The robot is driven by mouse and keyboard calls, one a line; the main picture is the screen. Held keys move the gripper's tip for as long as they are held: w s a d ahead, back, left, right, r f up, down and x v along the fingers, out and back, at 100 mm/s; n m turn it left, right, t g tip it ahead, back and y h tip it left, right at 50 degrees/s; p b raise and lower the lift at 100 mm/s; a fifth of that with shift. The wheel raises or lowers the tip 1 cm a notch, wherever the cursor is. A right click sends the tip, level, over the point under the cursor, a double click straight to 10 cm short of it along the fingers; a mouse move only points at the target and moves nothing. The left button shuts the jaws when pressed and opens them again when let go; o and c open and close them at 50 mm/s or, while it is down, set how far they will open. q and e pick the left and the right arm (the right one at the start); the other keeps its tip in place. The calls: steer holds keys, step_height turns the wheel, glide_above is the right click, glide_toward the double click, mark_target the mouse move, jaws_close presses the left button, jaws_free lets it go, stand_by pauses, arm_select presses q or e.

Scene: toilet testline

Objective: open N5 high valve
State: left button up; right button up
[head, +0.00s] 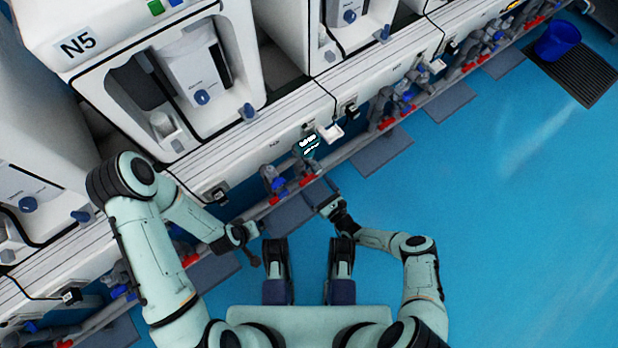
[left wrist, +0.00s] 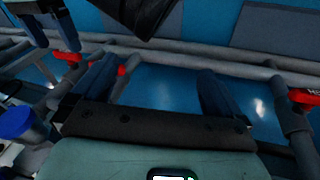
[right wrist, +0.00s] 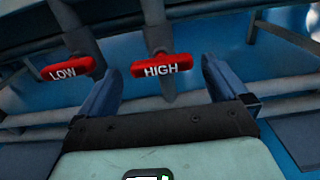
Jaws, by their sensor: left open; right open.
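In the right wrist view, a red bar handle marked HIGH (right wrist: 162,66) lies crosswise ahead of my right gripper (right wrist: 158,84), between its spread fingers in the picture. I cannot tell the gap in depth. A red handle marked LOW (right wrist: 68,68) is to its left. In the head view, red handles (head: 308,178) sit on the pipes below the white N5 unit (head: 185,75); their lettering is too small to read. My right gripper (head: 330,204) is just right of them. My left gripper (head: 248,242) is open and empty, by the pipes further left.
Pipes with several red and blue handles run along the row of white units. In the left wrist view, a red handle (left wrist: 303,96) is at the right and a blue knob (left wrist: 15,122) at the left. A blue bucket (head: 558,40) stands far right. The blue floor (head: 500,230) is clear.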

mark_target(311, 181)
steer(key=b+x, duration=0.1)
steer(key=x, duration=0.4)
arm_select(q)
steer(key=shift+g, duration=0.6)
steer(key=s+f, duration=0.2)
steer(key=s, duration=0.1)
steer(key=shift+s+a+f, duration=0.15)
steer(key=shift+a+f, duration=0.1)
steer(key=shift+f, duration=0.15)
arm_select(e)
steer(key=c, duration=0.7)
